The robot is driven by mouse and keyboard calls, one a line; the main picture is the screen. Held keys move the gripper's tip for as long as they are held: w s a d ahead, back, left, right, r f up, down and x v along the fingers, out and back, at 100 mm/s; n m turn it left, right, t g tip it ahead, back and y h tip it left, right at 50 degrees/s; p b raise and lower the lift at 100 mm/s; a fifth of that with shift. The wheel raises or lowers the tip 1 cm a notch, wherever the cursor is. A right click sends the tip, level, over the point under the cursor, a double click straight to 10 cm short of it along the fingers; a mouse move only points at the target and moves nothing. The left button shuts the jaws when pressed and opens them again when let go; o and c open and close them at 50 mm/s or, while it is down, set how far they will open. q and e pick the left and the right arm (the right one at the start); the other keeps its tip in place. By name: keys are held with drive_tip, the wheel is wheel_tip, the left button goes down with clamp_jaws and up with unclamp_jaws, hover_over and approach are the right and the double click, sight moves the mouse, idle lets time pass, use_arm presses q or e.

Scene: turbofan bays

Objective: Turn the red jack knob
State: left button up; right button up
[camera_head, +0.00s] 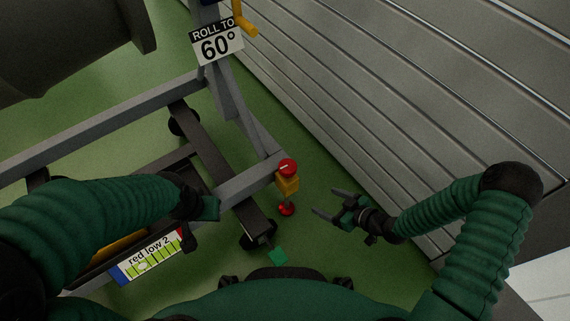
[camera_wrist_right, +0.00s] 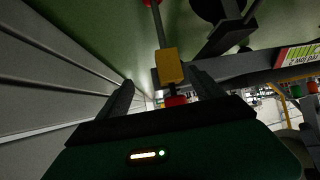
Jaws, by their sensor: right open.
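The red jack knob (camera_head: 288,167) sits on top of a yellow jack block (camera_head: 288,185) at the end of the grey stand's beam, with a red foot (camera_head: 287,210) below. My right gripper (camera_head: 323,202) is open and empty, to the right of the jack and apart from it, with its fingers pointing left. In the right wrist view the knob (camera_wrist_right: 176,100) shows between the two fingers, partly hidden by the gripper body, with the yellow block (camera_wrist_right: 169,66) above it. My left gripper (camera_head: 208,208) is by the stand's lower beam; its fingers cannot be made out.
The grey stand frame (camera_head: 245,182) fills the left and middle, with black casters and a "ROLL TO 60°" sign (camera_head: 217,45). A grey slatted wall (camera_head: 400,120) runs along the right. Green floor (camera_head: 325,165) lies between jack and wall.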

drive_tip(key=w+a+t+y+b, duration=0.1)
drive_tip(key=w+a+b, duration=0.2)
drive_tip(key=w+a, duration=0.1)
drive_tip(key=w+a+r+t+y+b, duration=0.1)
drive_tip(key=w+a+t+b, duration=0.1)
drive_tip(key=w+a+b, duration=0.1)
drive_tip(key=w+a+r+t+y+b, duration=0.1)
drive_tip(key=w+a+t+y+b, duration=0.1)
drive_tip(key=w+a, duration=0.3)
drive_tip(key=shift+a+r+m+b, duration=0.1)
drive_tip(key=shift+a+m+b, duration=0.3)
drive_tip(key=shift+a, duration=0.8)
drive_tip(key=shift+w+a+r+t, duration=0.15)
drive_tip(key=shift+w+a+t, duration=0.15)
drive_tip(key=shift+w, duration=0.1)
drive_tip(key=c, duration=1.3)
drive_tip(key=shift+r, duration=0.1)
drive_tip(key=shift+c, duration=0.4)
